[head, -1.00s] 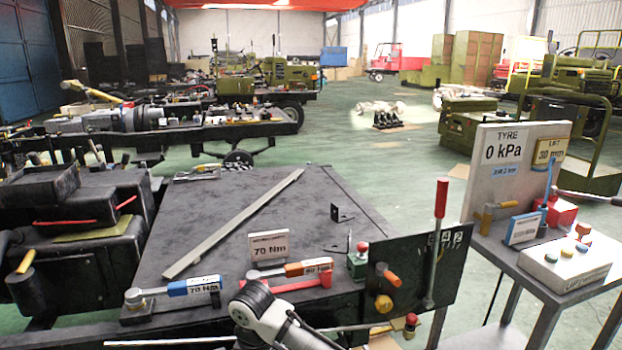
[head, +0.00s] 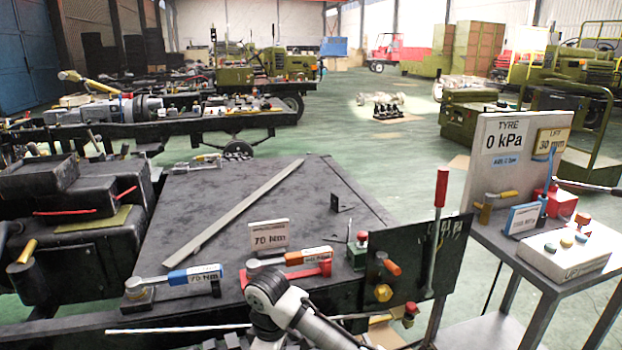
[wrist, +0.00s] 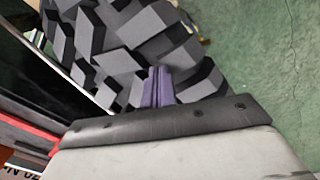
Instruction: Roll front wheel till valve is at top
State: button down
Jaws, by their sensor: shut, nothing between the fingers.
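In the wrist view the front wheel's tyre (wrist: 125,35) fills the upper middle, with chunky dark grey tread blocks. My gripper (wrist: 158,72) is shut and empty, its two purplish fingers side by side and pointing at the tread. The fingertips overlap the tyre in the picture; I cannot tell whether they touch it. No valve shows in either view. In the head view my pale arm is at the bottom middle, and my gripper is out of sight there.
The dark chassis deck (head: 215,225) carries a long metal bar (head: 235,215), a blue-handled torque wrench (head: 185,280) and an orange-handled one (head: 295,258). A black panel with a red lever (head: 438,210) stands at its right. A grey trolley (head: 545,278) with a TYRE 0 kPa board (head: 507,150) is further right.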

dwell(0.3)
notch_tip(320, 180, up, 8)
jog(key=p, duration=0.7)
jog(key=shift+a, duration=0.1)
